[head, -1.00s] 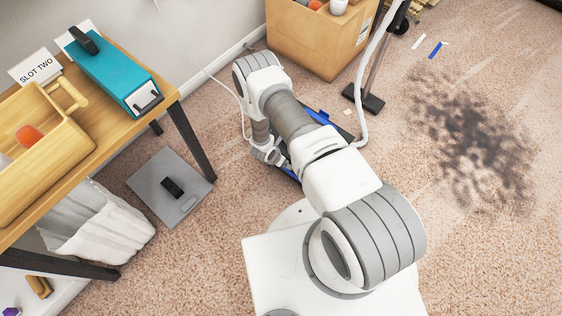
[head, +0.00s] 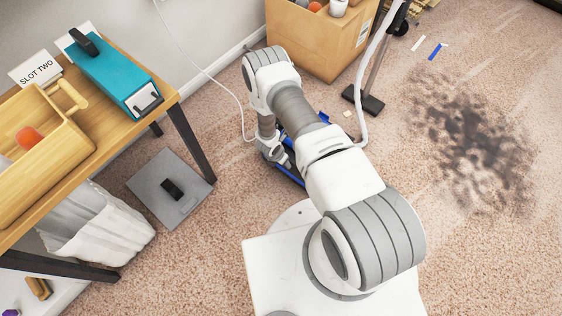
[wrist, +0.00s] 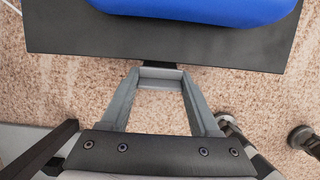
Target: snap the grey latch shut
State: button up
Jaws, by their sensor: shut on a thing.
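In the wrist view, a blue rounded thing (wrist: 205,8) lies on a dark flat panel (wrist: 90,40) at the top of the picture. A small grey piece, seemingly the grey latch (wrist: 160,74), sits at the panel's near edge beside a short dark tab. My gripper (wrist: 160,80) has its two grey fingers closed in on either side of this piece. In the head view, the blue thing (head: 291,178) is low on the carpet, mostly hidden behind my arm. My gripper (head: 284,163) is down beside it. The latch cannot be made out there.
A wooden table (head: 168,103) at left holds a teal case (head: 115,72) and a wooden carrier (head: 60,140). A grey plate (head: 150,190) with a black handle lies on the carpet. A cardboard box (head: 320,45) and a stand base (head: 363,100) are behind. Carpet at right is open.

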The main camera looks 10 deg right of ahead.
jog(key=shift+w+d+g+y, duration=0.15)
jog(key=shift+d+g+y, duration=0.2)
jog(key=shift+y, duration=0.25)
jog(key=shift+r, duration=0.1)
jog(key=o, duration=1.4)
jog(key=shift+c, duration=0.2)
notch_tip(320, 180, up, 17)
jog(key=s+a+p, duration=0.1)
jog(key=a+p, duration=0.1)
jog(key=p, duration=0.5)
jog(key=shift+s+a, duration=0.2)
jog(key=shift+s, duration=0.1)
jog(key=shift+r, duration=0.1)
